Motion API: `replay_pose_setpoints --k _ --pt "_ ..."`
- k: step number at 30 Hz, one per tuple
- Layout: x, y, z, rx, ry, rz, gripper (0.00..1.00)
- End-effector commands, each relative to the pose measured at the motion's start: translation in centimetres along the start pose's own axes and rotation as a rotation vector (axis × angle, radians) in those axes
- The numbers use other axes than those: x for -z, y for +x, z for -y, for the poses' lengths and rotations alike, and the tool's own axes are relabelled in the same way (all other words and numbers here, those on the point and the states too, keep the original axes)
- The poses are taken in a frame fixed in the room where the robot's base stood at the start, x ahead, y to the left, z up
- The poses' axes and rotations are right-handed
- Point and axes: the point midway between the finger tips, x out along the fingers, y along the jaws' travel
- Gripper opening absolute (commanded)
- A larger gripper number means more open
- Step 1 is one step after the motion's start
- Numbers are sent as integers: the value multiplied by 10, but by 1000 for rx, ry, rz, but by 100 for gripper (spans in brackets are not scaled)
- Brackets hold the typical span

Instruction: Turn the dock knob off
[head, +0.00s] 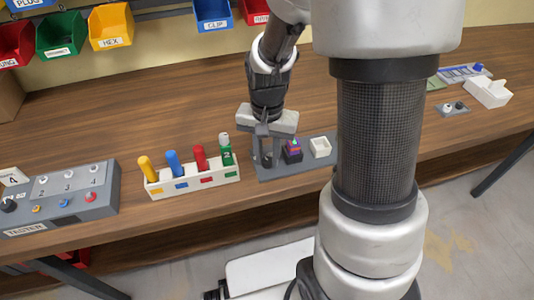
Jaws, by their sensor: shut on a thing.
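The dock (283,172) is a grey plate near the table's front edge, left of my column. My gripper (265,154) points down over the dock's left end, with its fingers shut on the dark dock knob (266,161). The fingers hide most of the knob, so I cannot tell which way it is turned. On the dock, right of the gripper, a purple block with a coloured top (293,146) sits in a dark holder. A white open box (320,147) stands at the dock's right part.
A white rack (192,185) with yellow, blue, red and green handled pieces stands close left of the dock. The grey tester (60,200) is farther left. Bins (110,25) hang at the back. A white box (488,92) stands far right. Table behind the dock is clear.

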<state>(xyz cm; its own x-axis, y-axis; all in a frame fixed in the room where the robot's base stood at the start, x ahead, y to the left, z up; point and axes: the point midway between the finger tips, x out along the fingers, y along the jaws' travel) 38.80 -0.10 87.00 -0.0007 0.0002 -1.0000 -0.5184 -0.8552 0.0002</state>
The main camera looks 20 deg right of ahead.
Motion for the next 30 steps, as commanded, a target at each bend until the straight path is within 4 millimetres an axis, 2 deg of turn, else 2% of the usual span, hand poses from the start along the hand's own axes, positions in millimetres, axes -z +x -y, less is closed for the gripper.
replay_pose_setpoints --k 12,30 --pt "1 -1 -1 0 -243 -2 2" --pt "1 -1 0 0 -301 -3 2"
